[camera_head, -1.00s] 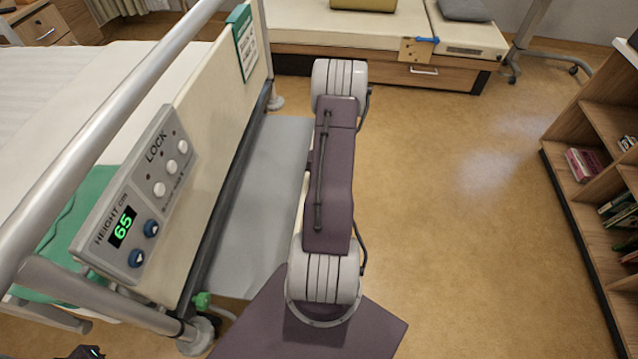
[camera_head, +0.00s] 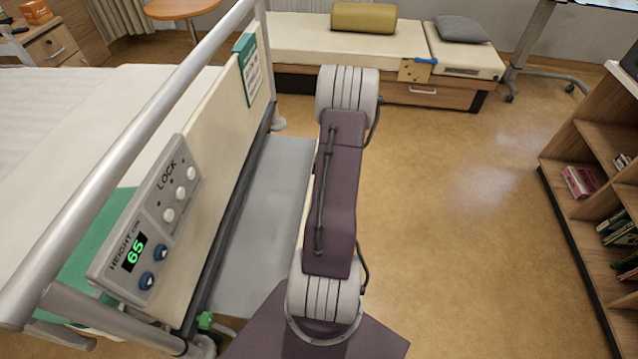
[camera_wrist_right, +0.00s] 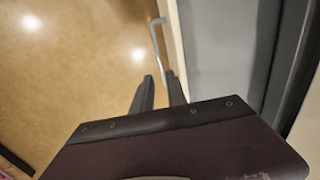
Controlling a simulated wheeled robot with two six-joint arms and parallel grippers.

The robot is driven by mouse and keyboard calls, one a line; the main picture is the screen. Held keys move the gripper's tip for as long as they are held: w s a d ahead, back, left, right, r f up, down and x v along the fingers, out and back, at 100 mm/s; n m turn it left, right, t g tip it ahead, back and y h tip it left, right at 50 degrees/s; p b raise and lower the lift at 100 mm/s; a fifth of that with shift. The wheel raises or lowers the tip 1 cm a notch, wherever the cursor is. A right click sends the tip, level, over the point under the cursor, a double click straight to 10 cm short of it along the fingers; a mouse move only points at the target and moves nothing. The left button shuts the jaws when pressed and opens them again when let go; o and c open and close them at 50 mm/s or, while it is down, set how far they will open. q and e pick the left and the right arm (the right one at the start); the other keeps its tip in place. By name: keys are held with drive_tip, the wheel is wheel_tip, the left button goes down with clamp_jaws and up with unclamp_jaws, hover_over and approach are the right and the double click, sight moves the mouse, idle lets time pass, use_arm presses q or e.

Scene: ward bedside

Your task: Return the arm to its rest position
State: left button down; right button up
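One of my arms stands in the middle of the head view, its purple and grey links between the bed and the open floor. No gripper shows in the head view. In the right wrist view my right gripper (camera_wrist_right: 159,85) has two dark fingers with a gap between them. Floor shows through the gap and I see nothing held. Beyond the fingertips is a thin pale bent bar (camera_wrist_right: 158,45), close to the edge of a pale panel. My left gripper is not in view.
A bed (camera_head: 95,100) with a rail (camera_head: 130,150) and a control panel (camera_head: 150,225) reading 65 stands at left. A low bench (camera_head: 300,33) with a yellow bolster (camera_head: 364,18) and a grey cushion (camera_head: 462,30) is at the back. A bookshelf (camera_head: 590,195) is at right. Floor (camera_head: 460,190) between is clear.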

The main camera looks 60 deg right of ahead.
drive_tip(key=w+a+r+n+g, duration=0.1)
drive_tip(key=w+a+r+n, duration=0.25)
drive_tip(key=a, duration=0.55)
drive_tip(key=w+a+r+n, duration=0.2)
drive_tip(key=w+a+n, duration=0.15)
drive_tip(key=a, duration=0.45)
drive_tip(key=s+a+r+n, duration=0.2)
drive_tip(key=s+a+n, duration=0.1)
drive_tip(key=a, duration=0.5)
drive_tip(key=s+a+r+n, duration=0.2)
drive_tip(key=a, duration=0.6)
wheel_tip(320, 180, up, 19)
drive_tip(key=p, duration=1.9)
drive_tip(key=shift+w+d+h+p, duration=0.15)
drive_tip(key=shift+d+h+p, duration=0.15)
drive_tip(key=shift+d+h, duration=0.1)
